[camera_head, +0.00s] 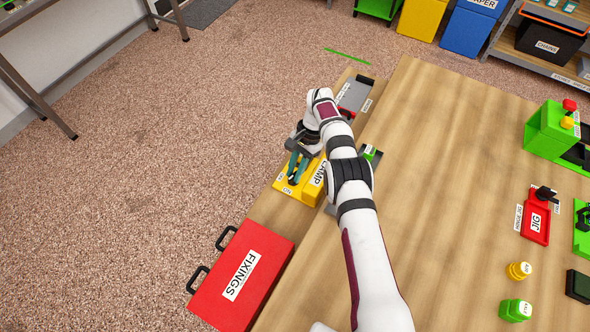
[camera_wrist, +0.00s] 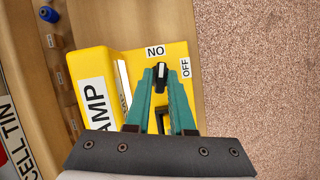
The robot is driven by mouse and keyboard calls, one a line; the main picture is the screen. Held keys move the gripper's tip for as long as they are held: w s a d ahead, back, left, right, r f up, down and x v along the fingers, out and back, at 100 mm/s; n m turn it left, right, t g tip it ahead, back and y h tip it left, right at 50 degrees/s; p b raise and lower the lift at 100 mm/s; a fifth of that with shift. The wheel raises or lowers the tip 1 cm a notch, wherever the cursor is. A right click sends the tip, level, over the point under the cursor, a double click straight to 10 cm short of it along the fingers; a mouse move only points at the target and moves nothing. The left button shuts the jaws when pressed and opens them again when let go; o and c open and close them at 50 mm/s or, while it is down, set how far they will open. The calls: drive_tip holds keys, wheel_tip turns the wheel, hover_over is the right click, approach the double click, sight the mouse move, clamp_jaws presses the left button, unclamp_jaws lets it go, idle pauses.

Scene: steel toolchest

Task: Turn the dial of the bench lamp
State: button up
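The bench lamp is a yellow block (camera_wrist: 92,62) labelled LAMP with a lower yellow plate, seen in the wrist view; in the head view the yellow lamp (camera_head: 314,192) is partly covered by my arm. Its black dial (camera_wrist: 160,73) stands on the plate near the ON and OFF labels. My gripper (camera_wrist: 161,72) has green fingers, one on each side of the dial, with the tips at its height. I cannot tell whether they touch it. In the head view my gripper (camera_head: 293,178) reaches down over the lamp's plate.
A red FIXINGS box (camera_head: 243,278) with black handles lies near the lamp. A grey tray (camera_head: 357,92) is beyond my arm.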

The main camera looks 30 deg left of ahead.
sight(293, 175)
drive_tip(key=o, duration=0.3)
drive_tip(key=shift+r, duration=0.1)
drive_tip(key=r, duration=0.4)
drive_tip(key=shift+w+d+r, duration=0.1)
drive_tip(key=shift+d+r, duration=0.2)
drive_tip(key=d+r, duration=0.2)
drive_tip(key=d, duration=0.1)
drive_tip(key=w+d+r, duration=0.1)
drive_tip(key=d+r, duration=0.1)
drive_tip(key=d, duration=0.2)
drive_tip(key=d+r, duration=0.2)
drive_tip(key=d, duration=0.2)
drive_tip(key=shift+w+r, duration=0.15)
drive_tip(key=shift+w, duration=0.25)
drive_tip(key=s+a+r+t+h, duration=0.1)
drive_tip(key=a+r+t, duration=0.1)
drive_tip(key=a, duration=0.4)
drive_tip(key=s+a+r+t, duration=0.2)
drive_tip(key=a, duration=0.4)
drive_tip(key=f, duration=1.5)
drive_tip(key=shift+w+d+f, duration=0.1)
drive_tip(key=shift+w+f, duration=0.05)
drive_tip(key=shift+w, duration=0.05)
